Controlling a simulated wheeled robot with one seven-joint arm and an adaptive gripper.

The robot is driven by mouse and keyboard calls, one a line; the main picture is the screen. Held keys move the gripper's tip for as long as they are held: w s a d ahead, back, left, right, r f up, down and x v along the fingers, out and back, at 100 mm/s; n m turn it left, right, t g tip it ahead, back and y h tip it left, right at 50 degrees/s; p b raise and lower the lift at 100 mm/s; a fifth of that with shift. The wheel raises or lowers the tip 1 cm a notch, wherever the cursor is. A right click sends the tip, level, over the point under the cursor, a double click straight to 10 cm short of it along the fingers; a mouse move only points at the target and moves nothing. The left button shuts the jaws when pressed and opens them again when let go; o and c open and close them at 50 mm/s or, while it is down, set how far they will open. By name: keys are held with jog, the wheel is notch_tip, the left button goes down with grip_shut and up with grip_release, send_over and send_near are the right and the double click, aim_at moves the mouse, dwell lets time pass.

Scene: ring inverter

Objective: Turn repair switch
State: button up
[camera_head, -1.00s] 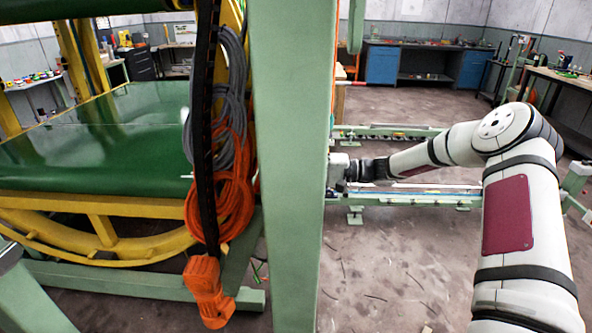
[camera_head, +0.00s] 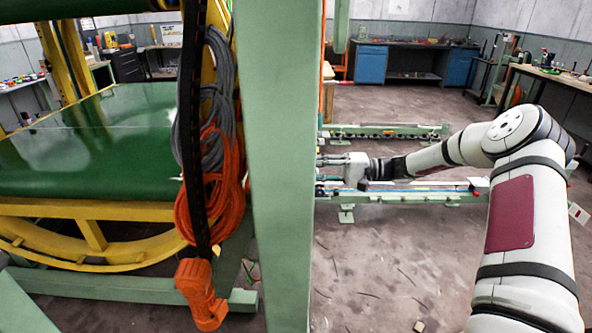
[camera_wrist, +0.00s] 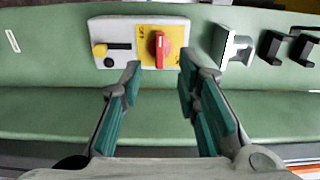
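The repair switch is a red knob (camera_wrist: 159,48) on a yellow plate (camera_wrist: 174,36), seen in the wrist view. It sits on the right part of a light grey control box (camera_wrist: 121,27) fixed to a green beam. The red handle stands upright in the picture. My gripper (camera_wrist: 160,74) is open, with its teal-padded fingers below and to either side of the knob and nothing between them. I cannot tell whether a fingertip touches the box. In the head view my gripper (camera_head: 326,160) shows beside the green post, which hides the switch.
A metal bracket (camera_wrist: 234,46) and black hooks (camera_wrist: 290,47) stand to the right on the beam. Floor is open at right.

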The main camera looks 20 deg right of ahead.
jog(key=shift+v, duration=2)
